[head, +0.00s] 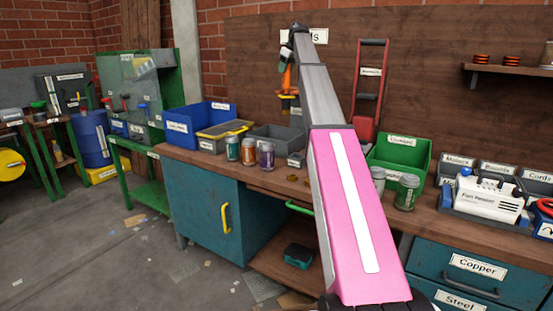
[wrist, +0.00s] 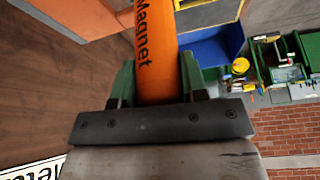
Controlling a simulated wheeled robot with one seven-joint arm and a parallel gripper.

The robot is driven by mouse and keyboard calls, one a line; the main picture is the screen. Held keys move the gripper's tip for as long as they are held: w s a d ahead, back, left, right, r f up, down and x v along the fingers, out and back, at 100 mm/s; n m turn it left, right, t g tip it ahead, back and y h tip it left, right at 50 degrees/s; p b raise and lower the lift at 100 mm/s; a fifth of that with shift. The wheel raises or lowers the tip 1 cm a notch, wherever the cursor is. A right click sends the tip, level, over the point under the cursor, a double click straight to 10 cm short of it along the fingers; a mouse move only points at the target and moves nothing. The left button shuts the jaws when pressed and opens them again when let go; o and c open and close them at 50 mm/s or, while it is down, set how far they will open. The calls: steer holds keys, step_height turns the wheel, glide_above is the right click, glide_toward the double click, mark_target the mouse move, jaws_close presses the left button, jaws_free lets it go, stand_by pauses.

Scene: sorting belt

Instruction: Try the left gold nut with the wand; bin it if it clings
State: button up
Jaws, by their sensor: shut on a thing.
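My gripper (wrist: 157,80) is shut on the orange magnet wand (wrist: 157,40), which has "Magnet" printed along it. In the head view the wand (head: 288,79) is held high above the bench, in front of the brown back board. A small gold nut (head: 292,177) appears to lie on the bench top, left of my pink arm link. A second gold piece may lie just right of it, close to my arm. The wand's tip is well above and apart from them.
A blue bin (head: 196,128) stands at the bench's left, with a grey tray (head: 277,138) and several jars (head: 248,152) nearer. A green bin (head: 413,154) stands right of my arm, with jars (head: 407,192) in front. A red hand truck (head: 368,90) is behind.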

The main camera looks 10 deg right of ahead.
steer(key=shift+w+d, duration=1)
steer(key=shift+w, duration=0.15)
steer(key=shift+r, duration=1.6)
steer(key=shift+f, duration=0.2)
stand_by(0.7)
steer(key=shift+f, duration=1.35)
steer(key=shift+s+a, duration=0.1)
steer(key=shift+s, duration=0.05)
